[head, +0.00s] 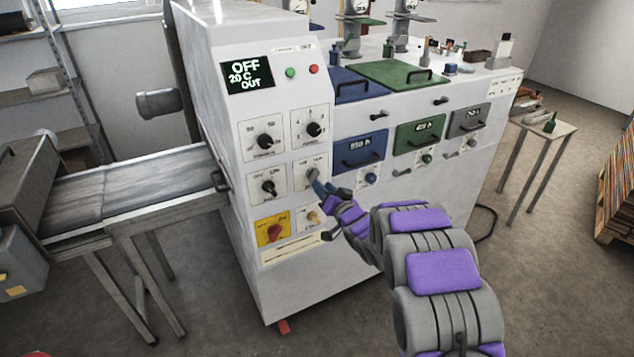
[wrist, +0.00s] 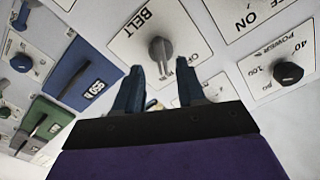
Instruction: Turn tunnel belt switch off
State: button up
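The belt switch (wrist: 160,50) is a small grey knob with a lever on a white plate marked BELT in the wrist view. In the head view its plate (head: 301,181) is on the machine front, and my gripper covers much of it. My gripper (wrist: 162,84) is open, with one dark blue finger to each side of the knob's lower end; no contact shows. In the head view my gripper (head: 318,184) is at the panel, in front of this plate. I cannot tell which setting the knob points to.
The panel (head: 252,152) also has black knobs (head: 265,139), a red switch on yellow (head: 272,230) and a display (head: 247,76) reading OFF, 20 C, OUT. A conveyor (head: 130,186) enters at the left. Blue (head: 358,150) and green (head: 419,136) drawers are at the right.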

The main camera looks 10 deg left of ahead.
aim_at(314, 175)
jog(key=shift+b+x, duration=0.3)
jog(key=shift+x, duration=2.25)
grip_shut()
